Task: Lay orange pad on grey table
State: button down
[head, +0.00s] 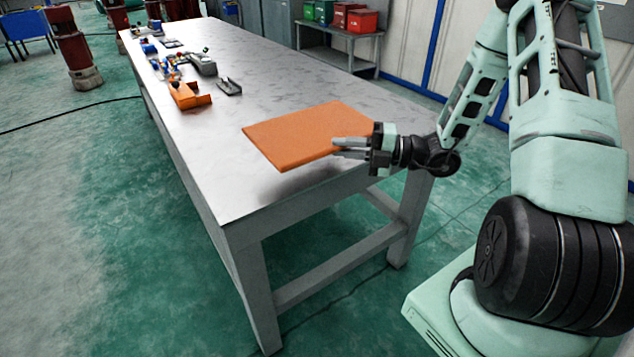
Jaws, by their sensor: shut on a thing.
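The orange pad (300,133) is a flat, thin rectangular slab. My gripper (350,147) is shut on the pad's right edge, with fingers along that edge. The pad is roughly level over the near end of the grey table (240,190). A dark shadow on the tabletop below the pad's near edge suggests a small gap there. Whether the far edge touches the table cannot be told. The pad hides the tabletop under it.
An orange bracket (188,95), a dark grey part (229,86) and several small parts lie toward the table's far left. The tabletop left of the pad is bare. A shelf with red and green bins (361,21) stands behind.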

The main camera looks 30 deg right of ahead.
notch_tip(320, 180, down, 10)
jog(key=b, duration=0.1)
dwell(0.4)
jog(key=shift+f, duration=0.15)
jog(key=c, duration=1.4)
grip_release()
